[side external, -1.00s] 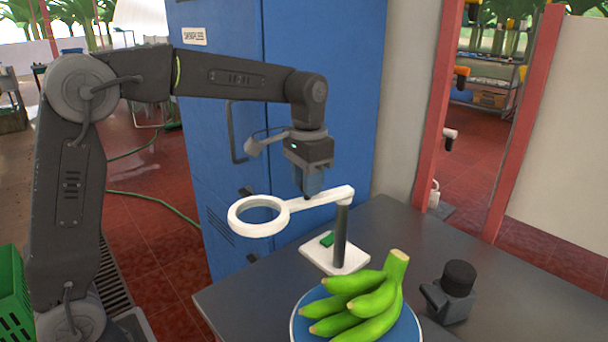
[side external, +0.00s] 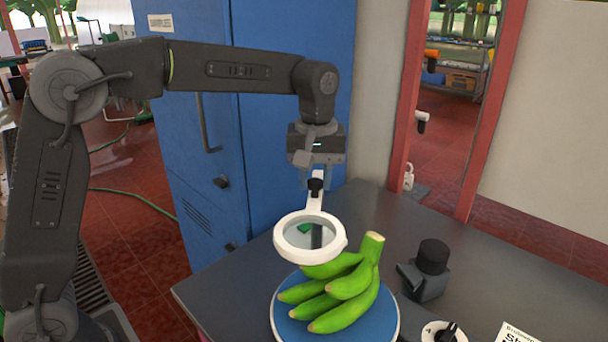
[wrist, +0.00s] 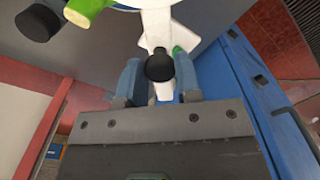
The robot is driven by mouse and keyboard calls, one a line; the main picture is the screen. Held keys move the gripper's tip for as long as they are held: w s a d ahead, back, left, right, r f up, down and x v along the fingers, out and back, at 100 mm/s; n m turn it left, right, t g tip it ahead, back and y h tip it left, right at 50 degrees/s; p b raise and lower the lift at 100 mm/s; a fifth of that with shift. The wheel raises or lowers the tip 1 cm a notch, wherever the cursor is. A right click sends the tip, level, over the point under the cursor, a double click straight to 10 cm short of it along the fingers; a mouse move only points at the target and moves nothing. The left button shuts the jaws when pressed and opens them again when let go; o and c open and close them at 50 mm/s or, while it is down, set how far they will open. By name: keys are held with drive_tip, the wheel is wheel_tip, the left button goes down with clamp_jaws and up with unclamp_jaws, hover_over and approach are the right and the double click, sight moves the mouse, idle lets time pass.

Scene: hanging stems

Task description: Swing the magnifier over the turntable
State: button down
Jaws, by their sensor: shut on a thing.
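The magnifier (side external: 281,243) is a white ring lens on a white arm. In the side external view its ring hangs over the back left part of the turntable and overlaps the upper bananas. The blue round turntable (side external: 380,326) carries a bunch of green bananas (side external: 345,312). My gripper (side external: 317,184) is shut on the magnifier's arm, behind the ring. In the wrist view my gripper (wrist: 160,80) has one blue finger on each side of the white arm (wrist: 155,30) and a black knob (wrist: 160,67). The magnifier's post is mostly hidden behind the ring.
A dark device with a round black top (side external: 430,270) stands right of the turntable. A dial (side external: 444,332) and a printed sheet (side external: 515,335) lie at the front right. A blue cabinet (side external: 260,110) stands behind. The table's right side (side external: 520,280) is clear.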

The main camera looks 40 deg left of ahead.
drive_tip(key=shift+w+d+n, duration=0.65)
drive_tip(key=shift+n, duration=0.55)
drive_tip(key=c, duration=0.8)
unclamp_jaws()
wheel_tip(320, 180, up, 14)
drive_tip(key=shift+s, duration=0.1)
